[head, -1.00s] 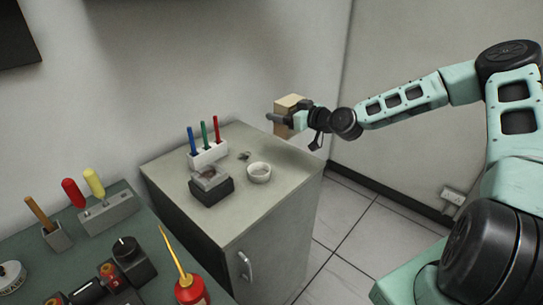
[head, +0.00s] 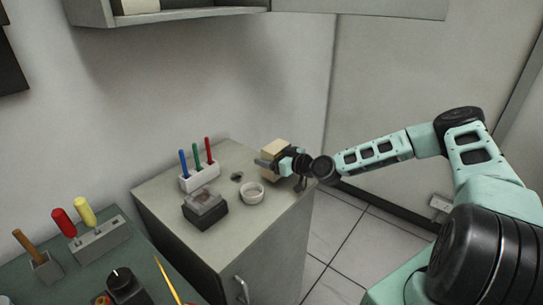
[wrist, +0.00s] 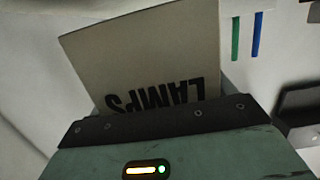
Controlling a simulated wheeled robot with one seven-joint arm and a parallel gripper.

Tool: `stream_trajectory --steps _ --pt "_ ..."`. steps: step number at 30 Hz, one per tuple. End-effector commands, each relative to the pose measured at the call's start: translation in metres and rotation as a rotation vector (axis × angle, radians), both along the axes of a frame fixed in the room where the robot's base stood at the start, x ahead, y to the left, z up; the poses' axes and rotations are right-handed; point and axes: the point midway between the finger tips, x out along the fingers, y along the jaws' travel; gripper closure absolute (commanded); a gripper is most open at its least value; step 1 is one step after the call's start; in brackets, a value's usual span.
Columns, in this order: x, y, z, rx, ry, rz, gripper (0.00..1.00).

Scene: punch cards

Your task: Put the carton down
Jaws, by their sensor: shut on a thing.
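The carton (head: 272,154) is a small tan box in my gripper (head: 268,163), at the back right of the grey cabinet top in the head view. My gripper is shut on it. The carton appears low, close to the cabinet top; I cannot tell whether it touches. In the wrist view the carton (wrist: 150,55) fills the middle, with upside-down dark letters reading "LAMPS" on its face. Its lower part there is hidden by the gripper body.
The cabinet top (head: 225,225) also bears a white holder (head: 200,178) with blue, green and red pens, a white bowl (head: 252,193), a dark box (head: 205,208) and a small dark item (head: 236,177). A green bench (head: 75,275) with tools stands front left. An open wall cabinet (head: 170,14) hangs above.

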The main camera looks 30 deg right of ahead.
Motion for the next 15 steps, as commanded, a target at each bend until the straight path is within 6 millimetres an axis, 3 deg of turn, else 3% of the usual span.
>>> stream_trajectory --steps 15 --pt "0.0001 0.0002 -0.0094 -0.002 -0.002 0.001 0.48"
